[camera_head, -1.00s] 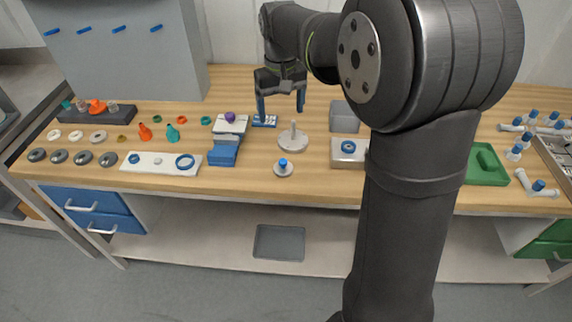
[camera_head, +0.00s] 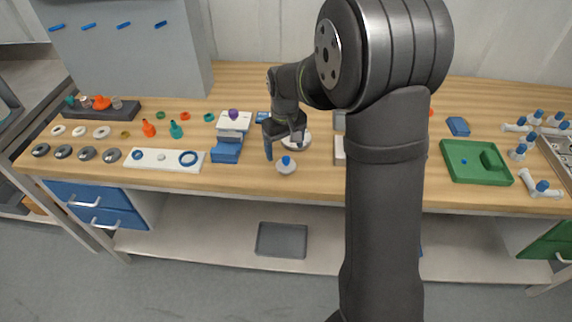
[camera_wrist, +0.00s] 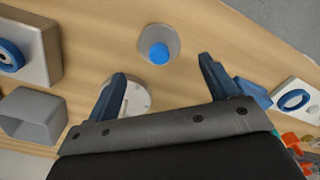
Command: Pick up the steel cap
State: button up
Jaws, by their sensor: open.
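The steel cap (camera_head: 286,168), a round silvery disc with a blue knob, sits on the wooden table near its front edge. In the wrist view the steel cap (camera_wrist: 145,40) is at the top centre, just beyond the fingertips and roughly between their lines. My gripper (camera_head: 285,150) is open and empty above the table, just behind the cap in the head view. In the wrist view both fingers of my gripper (camera_wrist: 160,72) are spread wide, with nothing between the tips.
A pale round base (camera_wrist: 138,100) lies partly behind one finger. A grey block with a blue ring (camera_wrist: 30,45) and a grey open box (camera_wrist: 35,115) stand left in the wrist view. A blue block (camera_head: 226,152) and white strip (camera_head: 172,161) lie left in the head view.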

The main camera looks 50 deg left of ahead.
aim_at(286, 158)
jog(key=f, duration=0.5)
jog(key=shift+s+d+f, duration=0.1)
jog(key=shift+d, duration=0.25)
jog(key=shift+c, duration=0.2)
jog(key=c, duration=1.1)
jog(key=shift+c, duration=0.2)
